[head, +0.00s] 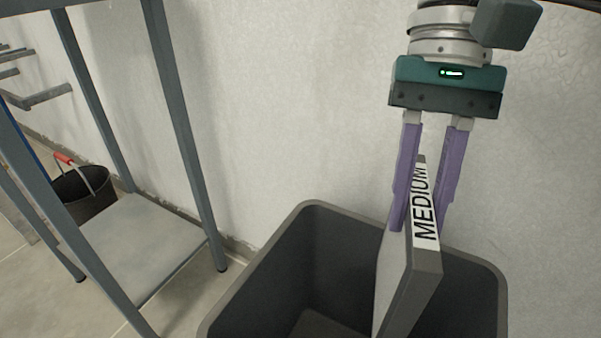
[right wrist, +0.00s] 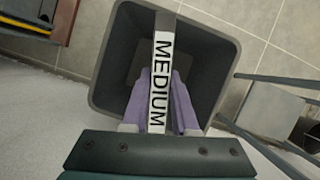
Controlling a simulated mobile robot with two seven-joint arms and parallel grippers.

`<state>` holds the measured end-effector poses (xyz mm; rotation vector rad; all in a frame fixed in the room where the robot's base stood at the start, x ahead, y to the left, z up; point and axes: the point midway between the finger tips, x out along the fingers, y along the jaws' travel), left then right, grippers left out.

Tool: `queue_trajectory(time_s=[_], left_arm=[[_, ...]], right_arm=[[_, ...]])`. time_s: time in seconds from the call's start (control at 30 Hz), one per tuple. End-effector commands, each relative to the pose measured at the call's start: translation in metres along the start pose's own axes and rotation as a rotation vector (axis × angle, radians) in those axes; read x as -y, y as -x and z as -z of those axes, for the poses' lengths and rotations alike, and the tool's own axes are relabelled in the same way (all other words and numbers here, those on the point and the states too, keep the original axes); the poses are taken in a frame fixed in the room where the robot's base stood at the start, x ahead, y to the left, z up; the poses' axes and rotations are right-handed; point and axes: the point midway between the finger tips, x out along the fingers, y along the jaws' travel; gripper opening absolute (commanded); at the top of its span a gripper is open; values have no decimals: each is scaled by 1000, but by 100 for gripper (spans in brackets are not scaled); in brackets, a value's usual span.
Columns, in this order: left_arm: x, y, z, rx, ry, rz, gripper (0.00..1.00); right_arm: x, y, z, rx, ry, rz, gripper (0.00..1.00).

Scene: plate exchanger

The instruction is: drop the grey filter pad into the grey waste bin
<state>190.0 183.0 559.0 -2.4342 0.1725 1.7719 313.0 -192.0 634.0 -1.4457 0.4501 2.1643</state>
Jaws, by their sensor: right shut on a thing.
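The grey filter pad (head: 396,275) is a flat slab with a white label reading MEDIUM along its edge. My right gripper (head: 418,228) has purple fingers and is shut on the pad, one finger on each side. The pad hangs upright over the open mouth of the grey waste bin (head: 270,272), its lower part inside the rim in the head view. In the right wrist view the pad's labelled edge (right wrist: 160,85) lies across the bin opening, with the bin wall (right wrist: 215,75) around it. The pad's bottom is cut off in the head view. My left gripper is out of view.
A blue-grey metal frame with a low shelf (head: 135,240) stands left of the bin. A black bucket with a red handle grip (head: 82,192) sits beyond it on the tiled floor. A white wall (head: 290,110) is close behind the bin.

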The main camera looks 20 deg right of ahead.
Motion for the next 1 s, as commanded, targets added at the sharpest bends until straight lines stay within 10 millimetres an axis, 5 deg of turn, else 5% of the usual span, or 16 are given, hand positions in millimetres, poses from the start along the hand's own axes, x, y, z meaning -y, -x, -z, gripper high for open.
queue_trajectory(time_s=[0.3,0.63,0.67,1.0], left_arm=[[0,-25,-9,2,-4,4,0],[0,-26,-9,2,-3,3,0],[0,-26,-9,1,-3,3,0],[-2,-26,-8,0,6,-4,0]], right_arm=[[0,-38,15,1,1,0,0],[0,-41,17,-1,1,0,0],[0,-41,17,0,1,0,28],[0,-41,17,0,1,-1,62]])
